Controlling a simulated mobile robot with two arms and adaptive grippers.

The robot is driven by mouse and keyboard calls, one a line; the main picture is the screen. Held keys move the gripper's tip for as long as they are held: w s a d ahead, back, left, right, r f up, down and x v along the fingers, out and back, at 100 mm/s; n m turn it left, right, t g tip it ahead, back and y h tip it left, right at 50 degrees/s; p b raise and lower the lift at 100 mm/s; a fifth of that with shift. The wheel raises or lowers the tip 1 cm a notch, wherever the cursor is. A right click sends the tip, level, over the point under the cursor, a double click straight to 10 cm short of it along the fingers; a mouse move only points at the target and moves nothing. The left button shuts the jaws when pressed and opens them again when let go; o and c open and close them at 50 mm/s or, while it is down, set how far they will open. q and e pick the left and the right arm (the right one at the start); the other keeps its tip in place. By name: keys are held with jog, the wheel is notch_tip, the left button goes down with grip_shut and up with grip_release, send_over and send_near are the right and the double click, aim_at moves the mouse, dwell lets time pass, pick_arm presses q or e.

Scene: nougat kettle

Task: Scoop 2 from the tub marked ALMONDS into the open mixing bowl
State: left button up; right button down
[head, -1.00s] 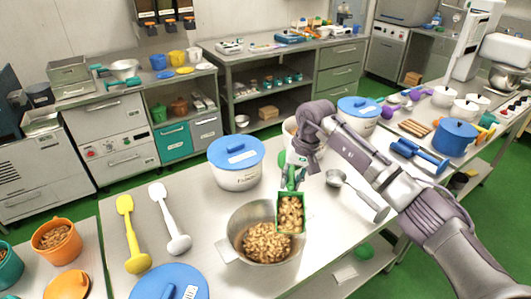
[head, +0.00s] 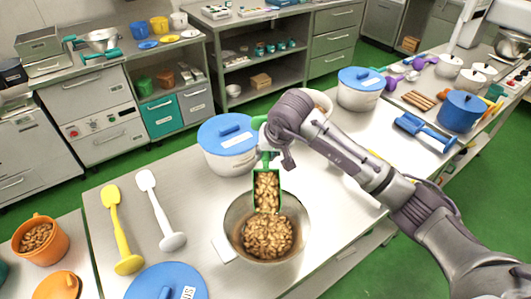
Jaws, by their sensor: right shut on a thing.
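My right gripper (head: 267,152) is shut on a green scoop (head: 256,190) full of tan nuts. The scoop is tilted down over the back part of the open metal mixing bowl (head: 233,214). The bowl holds a heap of similar nuts (head: 266,237). An open white tub (head: 321,101) stands behind my right gripper and arm, which hide most of it; its label is not visible. A white tub with a blue lid (head: 229,158) stands just behind the bowl, its label too small to read. My left gripper is not in view.
A yellow spatula (head: 117,225) and a white spatula (head: 158,208) lie left of the bowl. A blue lid (head: 160,283) is at the front edge of view. An orange tub of nuts (head: 42,243) stands far left. Another lidded tub (head: 358,98) is at the back right.

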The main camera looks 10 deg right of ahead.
aim_at(265, 159)
jog(key=s+t+b, duration=0.1)
jog(key=s+r+t+b, duration=0.1)
jog(key=b, duration=0.1)
jog(key=shift+s+a+r, duration=0.1)
jog(key=shift+s+a, duration=0.1)
jog(key=shift+s, duration=0.2)
jog(key=s+t+b, duration=0.1)
jog(key=b, duration=0.1)
jog(key=s+r+t+b, duration=0.1)
jog(key=b, duration=0.1)
jog(key=r+t+b, duration=0.1)
jog(key=shift+s+a+n+h+b, duration=0.3)
jog(key=shift+s+a+b, duration=0.05)
jog(key=shift+s+b, duration=0.05)
pick_arm(q)
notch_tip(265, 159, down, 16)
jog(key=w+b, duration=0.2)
jog(key=b, duration=0.5)
pick_arm(e)
jog(key=shift+s+a+r+n+t, duration=0.15)
jog(key=shift+s+r+t, duration=0.7)
jog(key=shift+t, duration=0.05)
jog(key=shift+s+a+r+n+t, duration=0.1)
jog(key=shift+s+r+n+t, duration=0.05)
jog(key=shift+s+r+t, duration=0.7)
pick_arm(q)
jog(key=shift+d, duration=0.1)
